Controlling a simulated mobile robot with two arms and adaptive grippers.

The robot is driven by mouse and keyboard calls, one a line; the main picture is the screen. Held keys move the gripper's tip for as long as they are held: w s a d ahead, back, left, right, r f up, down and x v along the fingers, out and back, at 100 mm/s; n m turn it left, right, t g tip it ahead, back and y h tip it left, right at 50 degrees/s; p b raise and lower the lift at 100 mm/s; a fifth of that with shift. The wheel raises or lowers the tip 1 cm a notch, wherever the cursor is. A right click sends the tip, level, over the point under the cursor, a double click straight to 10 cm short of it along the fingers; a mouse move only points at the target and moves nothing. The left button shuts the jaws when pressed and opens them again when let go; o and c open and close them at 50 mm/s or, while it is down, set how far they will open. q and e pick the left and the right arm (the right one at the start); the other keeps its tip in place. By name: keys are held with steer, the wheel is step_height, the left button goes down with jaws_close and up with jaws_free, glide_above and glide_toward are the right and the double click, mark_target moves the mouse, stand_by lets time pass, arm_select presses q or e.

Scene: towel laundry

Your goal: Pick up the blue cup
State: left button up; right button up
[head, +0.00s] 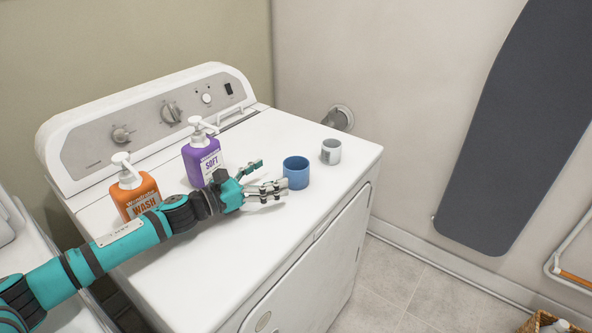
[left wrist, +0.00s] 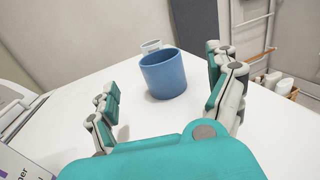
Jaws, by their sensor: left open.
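The blue cup (head: 296,174) stands upright on the white machine's top, near its right part. My left gripper (head: 272,176) is open and empty, just left of the cup, with its fingers pointing toward it. In the left wrist view the blue cup (left wrist: 163,75) is ahead, between and beyond the open fingers of my left gripper (left wrist: 165,95). I see no contact with the cup. My right gripper is in neither view.
A purple bottle (head: 201,160) and an orange bottle (head: 136,194) stand near my left arm. The white machine (head: 300,228) has a clear front edge. A dark ironing board (head: 515,130) is at the right wall.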

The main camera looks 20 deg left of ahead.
mark_target(306, 159)
arm_select(q)
steer(key=x, duration=0.3)
steer(key=shift+w+d+p, duration=0.2)
steer(key=shift+p, duration=0.1)
steer(key=shift+w+d+r+p, duration=0.15)
steer(key=shift+w+d+p, duration=0.15)
steer(key=shift+w, duration=0.15)
steer(key=p+x, duration=0.1)
steer(key=x, duration=0.3)
steer(key=shift+w+f, duration=0.15)
steer(key=shift+f, duration=0.05)
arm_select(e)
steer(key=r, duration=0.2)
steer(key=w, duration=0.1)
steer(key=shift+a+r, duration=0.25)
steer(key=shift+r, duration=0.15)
arm_select(q)
steer(key=shift+c, duration=0.5)
steer(key=c, duration=1.1)
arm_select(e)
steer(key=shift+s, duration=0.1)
